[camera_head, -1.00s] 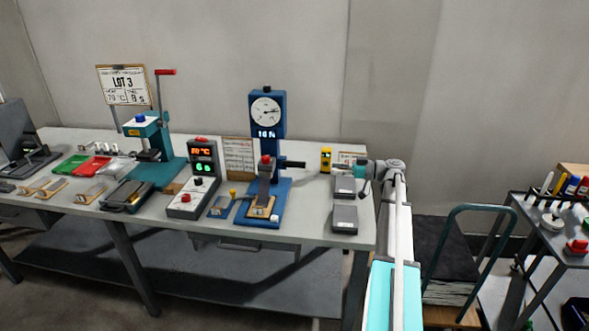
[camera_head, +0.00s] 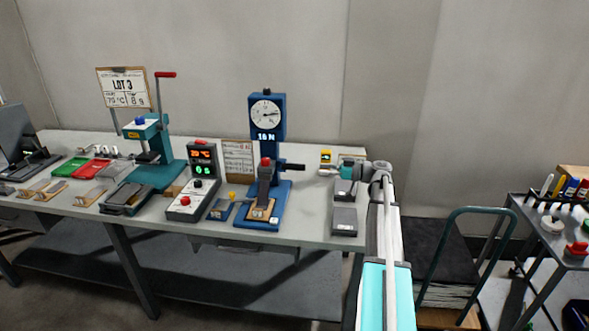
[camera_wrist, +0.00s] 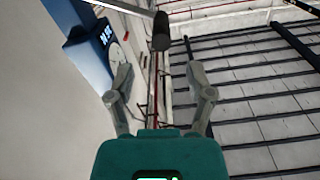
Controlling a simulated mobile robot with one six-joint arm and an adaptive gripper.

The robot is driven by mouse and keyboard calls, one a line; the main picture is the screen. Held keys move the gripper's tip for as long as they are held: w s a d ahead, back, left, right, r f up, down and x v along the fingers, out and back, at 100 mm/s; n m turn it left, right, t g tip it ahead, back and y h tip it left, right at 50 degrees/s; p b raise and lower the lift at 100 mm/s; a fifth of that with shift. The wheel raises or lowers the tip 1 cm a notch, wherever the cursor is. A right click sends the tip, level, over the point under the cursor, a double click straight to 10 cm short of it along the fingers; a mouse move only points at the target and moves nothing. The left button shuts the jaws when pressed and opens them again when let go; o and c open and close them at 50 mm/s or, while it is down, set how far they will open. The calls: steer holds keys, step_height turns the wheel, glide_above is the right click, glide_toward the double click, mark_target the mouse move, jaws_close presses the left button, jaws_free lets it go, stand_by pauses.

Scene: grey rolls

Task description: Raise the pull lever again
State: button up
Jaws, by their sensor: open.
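The blue pull tester (camera_head: 281,200) stands on the bench with a round dial and a display that seems to read 16 N. Its pull lever (camera_head: 293,167) sticks out to the right, about level, with a dark grip. In the wrist view the lever's black grip (camera_wrist: 161,32) hangs from a grey rod beyond my fingertips. My gripper (camera_head: 327,171) is right of the lever and apart from it, pointing left. Its two fingers are spread and empty in the wrist view (camera_wrist: 160,82).
Two grey boxes (camera_head: 344,221) lie on the bench's right end. A control box (camera_head: 194,186) and a teal press (camera_head: 160,170) with a raised red handle stand to the left. A cart (camera_head: 560,225) is at far right.

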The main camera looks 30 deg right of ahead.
mark_target(285, 166)
steer(key=x, duration=0.9)
steer(key=shift+w+a, duration=0.1)
jaws_close()
steer(key=shift+a, duration=0.25)
steer(key=shift+d, duration=0.15)
steer(key=shift+w+r, duration=0.1)
steer(key=shift+r, duration=0.05)
